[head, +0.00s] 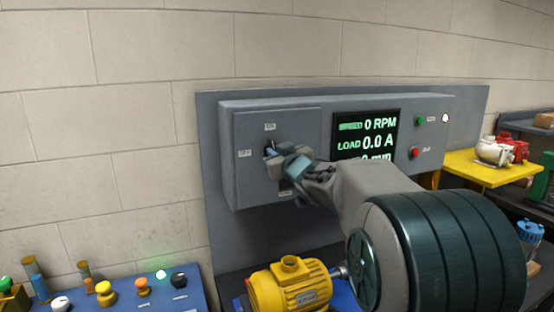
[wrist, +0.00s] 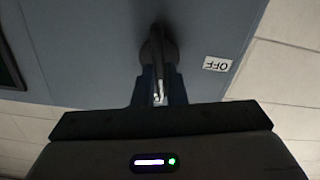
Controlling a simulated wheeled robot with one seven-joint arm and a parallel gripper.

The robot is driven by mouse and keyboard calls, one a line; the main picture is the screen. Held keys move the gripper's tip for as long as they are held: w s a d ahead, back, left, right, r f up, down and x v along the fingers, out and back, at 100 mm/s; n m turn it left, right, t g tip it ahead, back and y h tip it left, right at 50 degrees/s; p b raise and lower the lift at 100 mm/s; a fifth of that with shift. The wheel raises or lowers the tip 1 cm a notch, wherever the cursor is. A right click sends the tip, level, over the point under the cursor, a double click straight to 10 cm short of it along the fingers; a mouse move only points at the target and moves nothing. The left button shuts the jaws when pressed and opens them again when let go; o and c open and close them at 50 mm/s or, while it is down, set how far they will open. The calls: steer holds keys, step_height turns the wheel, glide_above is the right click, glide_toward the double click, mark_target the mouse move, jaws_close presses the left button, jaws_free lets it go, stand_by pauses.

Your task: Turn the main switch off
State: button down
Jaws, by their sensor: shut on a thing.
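The main switch is a dark knob with a slim handle on the grey control cabinet (head: 228,165). In the wrist view the switch handle (wrist: 158,50) runs between the two dark fingers of my gripper (wrist: 159,92), which is shut on it. The OFF label (wrist: 217,64) is on the panel to the right of the handle, apart from it. In the head view my gripper (head: 271,152) is at the cabinet's left door and hides most of the switch. Small labels surround the switch there, too small to read surely.
The display (head: 366,135) reads 0 RPM and load 0.0 A; my arm covers its lower part. Green (head: 421,120) and red (head: 414,153) buttons are to its right. A yellow motor (head: 290,287) stands below. A blue panel (head: 130,297) with several knobs is at lower left.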

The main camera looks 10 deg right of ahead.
steer(key=shift+a+f+n+b, duration=0.15)
steer(key=shift+n+b, duration=1.25)
steer(key=shift+n, duration=1.15)
steer(key=shift+a+f+n+b, duration=0.15)
steer(key=shift+n+b, duration=1.3)
steer(key=shift+n, duration=1.15)
steer(key=shift+f+n+b, duration=0.15)
steer(key=shift+n+b, duration=1.25)
steer(key=shift+n, duration=1.15)
steer(key=c, duration=1.5)
jaws_free()
steer(key=shift+s, duration=0.1)
steer(key=s+d, duration=0.1)
steer(key=s, duration=0.8)
steer(key=s+d, duration=0.1)
steer(key=s, duration=0.3)
steer(key=shift+s+d, duration=0.25)
steer(key=shift+d, duration=0.1)
